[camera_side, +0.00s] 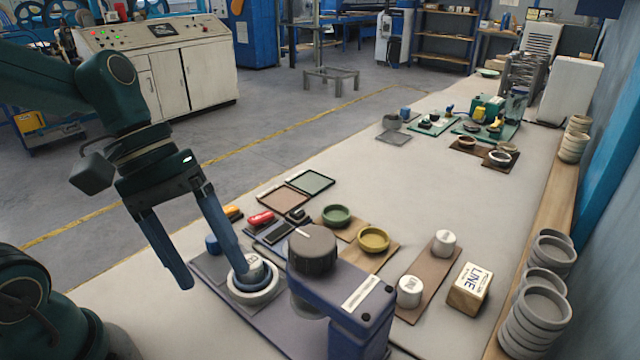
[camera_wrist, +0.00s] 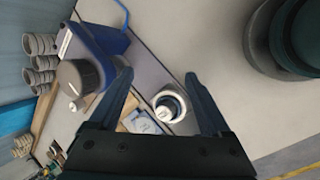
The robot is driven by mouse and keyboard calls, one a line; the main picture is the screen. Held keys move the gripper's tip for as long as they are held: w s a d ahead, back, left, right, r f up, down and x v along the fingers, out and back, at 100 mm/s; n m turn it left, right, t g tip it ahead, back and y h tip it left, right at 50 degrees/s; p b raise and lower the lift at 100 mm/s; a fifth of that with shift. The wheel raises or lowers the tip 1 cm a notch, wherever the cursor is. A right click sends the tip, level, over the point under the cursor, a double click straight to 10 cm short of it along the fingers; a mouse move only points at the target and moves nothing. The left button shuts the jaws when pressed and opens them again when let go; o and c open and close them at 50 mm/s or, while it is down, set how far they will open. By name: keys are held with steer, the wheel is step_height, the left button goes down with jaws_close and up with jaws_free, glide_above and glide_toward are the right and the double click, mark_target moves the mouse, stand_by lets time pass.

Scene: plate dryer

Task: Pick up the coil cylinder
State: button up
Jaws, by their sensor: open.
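A pale ring-shaped holder (camera_side: 264,294) sits on a grey board in the side view, with a white and blue cylinder (camera_side: 252,263) in it, which I take as the coil cylinder. In the wrist view the holder and cylinder (camera_wrist: 168,106) lie between my two fingers, nearer the right one. My gripper (camera_side: 212,274) is open and empty. I cannot tell whether the finger touches. A small blue cylinder (camera_side: 212,244) stands behind the fingers.
A blue fixture with a dark round knob (camera_side: 313,248) stands close right of the holder. White cylinders (camera_side: 410,291) and a LINE box (camera_side: 468,289) are further right. Green (camera_side: 336,215) and yellow (camera_side: 373,239) dishes sit behind. Stacked grey bowls (camera_side: 535,318) line the right edge.

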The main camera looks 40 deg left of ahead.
steer(key=w+a+f+n+h, duration=0.3)
steer(key=w+a+n+h, duration=0.15)
steer(key=n, duration=0.35)
steer(key=n+t+h, duration=0.3)
steer(key=n+t, duration=0.1)
steer(key=n, duration=0.3)
glide_toward(252, 270)
steer(key=shift+w+d+f, duration=0.8)
steer(key=shift+w+f, duration=0.05)
steer(key=shift+f, duration=0.05)
steer(key=shift+t, duration=0.4)
steer(key=shift+x, duration=2.45)
steer(key=shift+f, duration=0.1)
jaws_close()
